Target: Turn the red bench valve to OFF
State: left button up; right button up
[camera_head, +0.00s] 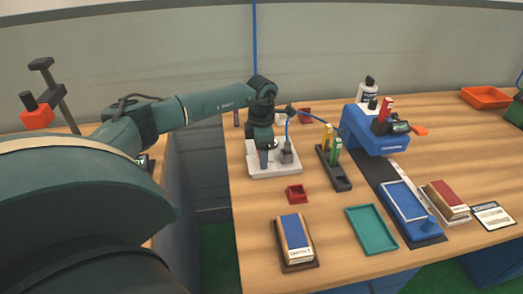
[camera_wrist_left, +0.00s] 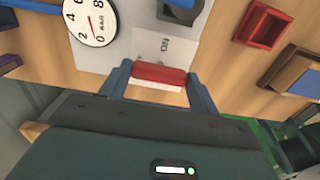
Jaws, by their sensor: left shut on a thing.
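The red valve handle (camera_wrist_left: 160,74) lies between the two blue fingers of my left gripper (camera_wrist_left: 159,82) in the left wrist view. The gripper is shut on it. The handle sits over a white base plate (camera_wrist_left: 182,40), which carries a small printed label, probably ON upside down. A round pressure gauge (camera_wrist_left: 90,22) is beside it. In the head view my left gripper (camera_head: 263,160) points down over the same white plate (camera_head: 258,171) and hides the handle. My right gripper is not in view.
A small red tray (camera_head: 296,193) is in front of the plate. A dark holder (camera_head: 338,180) with yellow and green items stands to its right, near a blue machine (camera_head: 372,130). A teal tray (camera_head: 371,229) and a blue-topped block (camera_head: 295,238) lie nearer the front.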

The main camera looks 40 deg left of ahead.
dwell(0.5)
pick_arm(q)
jog(key=o, duration=0.7)
jog(key=shift+r, duration=0.1)
notch_tip(320, 180, up, 13)
jog(key=shift+b, duration=0.3)
